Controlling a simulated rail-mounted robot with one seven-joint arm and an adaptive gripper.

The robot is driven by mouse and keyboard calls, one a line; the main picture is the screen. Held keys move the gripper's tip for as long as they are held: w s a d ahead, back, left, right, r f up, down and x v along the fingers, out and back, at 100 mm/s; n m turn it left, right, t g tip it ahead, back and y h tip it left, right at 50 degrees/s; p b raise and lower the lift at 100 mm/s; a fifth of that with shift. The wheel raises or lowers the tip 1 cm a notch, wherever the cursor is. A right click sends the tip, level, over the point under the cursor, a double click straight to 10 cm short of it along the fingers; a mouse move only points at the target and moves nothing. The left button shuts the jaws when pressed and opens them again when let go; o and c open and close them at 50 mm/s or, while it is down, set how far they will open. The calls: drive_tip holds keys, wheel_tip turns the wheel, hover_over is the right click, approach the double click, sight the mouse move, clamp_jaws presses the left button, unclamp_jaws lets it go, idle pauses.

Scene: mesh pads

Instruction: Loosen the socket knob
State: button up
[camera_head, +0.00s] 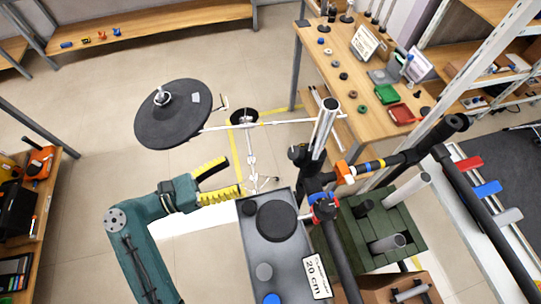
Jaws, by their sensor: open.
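My gripper (233,175) has yellow-and-black fingers spread apart, with nothing between them. It points right, above the floor and left of the drum rack. The rack has a dark bar (400,158) with orange, yellow, blue and red collars. A silver tube (323,122) stands upright in a dark clamp at the bar's left end. A small black knob (298,153) juts from the left of this clamp, apart from my gripper; I cannot tell for certain that it is the socket knob. A black round pad (172,113) stands beyond my gripper.
A grey bench plate (288,237) marked "20 cm" carries round pieces, right of my gripper. A thin metal stand (251,150) rises beyond the fingers. A green crate (405,222) sits under the rack. A wooden table (345,60) holds small parts.

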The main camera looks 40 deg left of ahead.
sight(290, 156)
drive_tip(key=x, duration=1.1)
drive_tip(key=f+x, duration=0.1)
drive_tip(key=x, duration=0.5)
drive_tip(key=shift+w+d, duration=0.1)
drive_tip(key=shift+d, duration=0.5)
drive_tip(key=shift+c, duration=0.2)
drive_tip(key=c, duration=1.1)
